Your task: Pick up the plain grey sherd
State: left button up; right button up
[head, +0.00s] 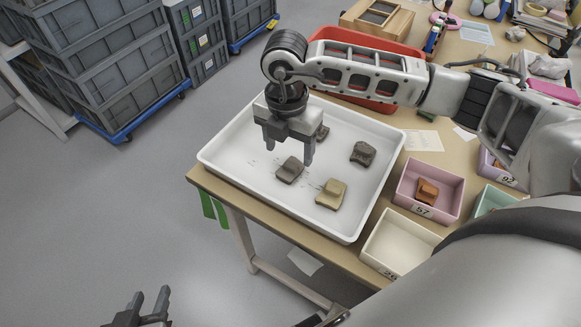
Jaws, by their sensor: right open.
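Several sherds lie in a white tray (225,160). A grey-brown sherd (290,170) lies just below my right gripper (287,154), which is open and empty above the tray, fingers pointing down. A darker grey sherd (362,153) with an uneven surface lies to the right. Another greyish sherd (323,132) is partly hidden behind the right gripper. A tan sherd (331,194) lies nearer the tray's front. I cannot tell for certain which grey one is plain. My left gripper (149,303) is low at the bottom left, off the table, open and empty.
A pink box (448,205) marked 57 holds an orange-brown sherd (427,190). An empty cream box (400,245) stands in front of it. A red bin (385,113) stands behind the tray under my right arm. Stacked grey crates (110,75) stand on the floor at left.

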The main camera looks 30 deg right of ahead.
aim_at(291, 165)
jog(key=f, duration=0.5)
jog(key=shift+w+d+f, duration=0.1)
jog(key=shift+d, duration=0.1)
jog(key=c, duration=1.1)
